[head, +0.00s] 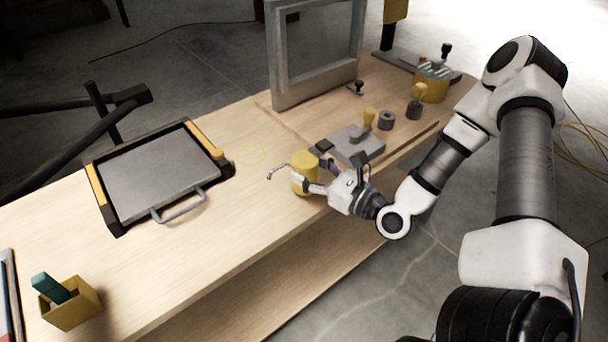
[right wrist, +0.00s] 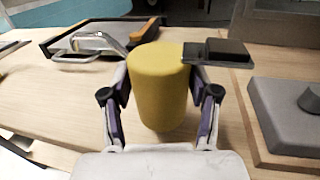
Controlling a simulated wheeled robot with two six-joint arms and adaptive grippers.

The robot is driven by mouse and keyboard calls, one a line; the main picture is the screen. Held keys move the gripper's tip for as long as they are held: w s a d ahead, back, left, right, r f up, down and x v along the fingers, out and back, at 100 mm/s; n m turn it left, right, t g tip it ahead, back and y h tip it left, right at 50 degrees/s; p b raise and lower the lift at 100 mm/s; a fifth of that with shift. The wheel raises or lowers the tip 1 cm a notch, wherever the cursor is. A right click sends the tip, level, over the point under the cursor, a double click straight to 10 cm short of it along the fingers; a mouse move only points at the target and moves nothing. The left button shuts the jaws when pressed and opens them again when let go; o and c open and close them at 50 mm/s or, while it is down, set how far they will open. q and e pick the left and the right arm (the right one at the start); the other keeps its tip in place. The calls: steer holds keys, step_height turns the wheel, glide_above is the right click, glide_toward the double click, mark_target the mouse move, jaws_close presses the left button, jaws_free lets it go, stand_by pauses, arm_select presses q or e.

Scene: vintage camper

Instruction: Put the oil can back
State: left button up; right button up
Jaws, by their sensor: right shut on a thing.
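The oil can (head: 302,170) is a yellow cylinder with a thin metal spout pointing left in the head view. It is upright over the front part of the wooden bench. My right gripper (head: 316,178) is shut around its sides. In the right wrist view the can (right wrist: 160,85) stands between the two fingers of the gripper (right wrist: 160,97). I cannot tell whether its base touches the bench. A thin yellow ring outline (head: 250,165) is on the bench top, left of and behind the can. My left gripper is not in view.
A black tray with a grey plate (head: 158,172) lies left on the bench (head: 235,205). A grey block fixture (head: 350,147) is close right of the can. A grey frame (head: 315,50) stands behind. A yellow box (head: 72,308) is at front left. The surface around the ring is clear.

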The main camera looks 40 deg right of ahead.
steer(key=w, duration=0.1)
steer(key=w+d, duration=0.1)
steer(key=w, duration=0.2)
steer(key=shift+w+d, duration=0.25)
steer(key=shift+w, duration=0.1)
steer(key=f, duration=0.3)
steer(key=shift+w+d+f, duration=0.1)
steer(key=shift+d+f, duration=0.1)
steer(key=shift+f, duration=0.15)
steer(key=shift+w, duration=0.15)
steer(key=shift+f, duration=0.2)
steer(key=o, duration=1.3)
steer(key=shift+o, duration=0.2)
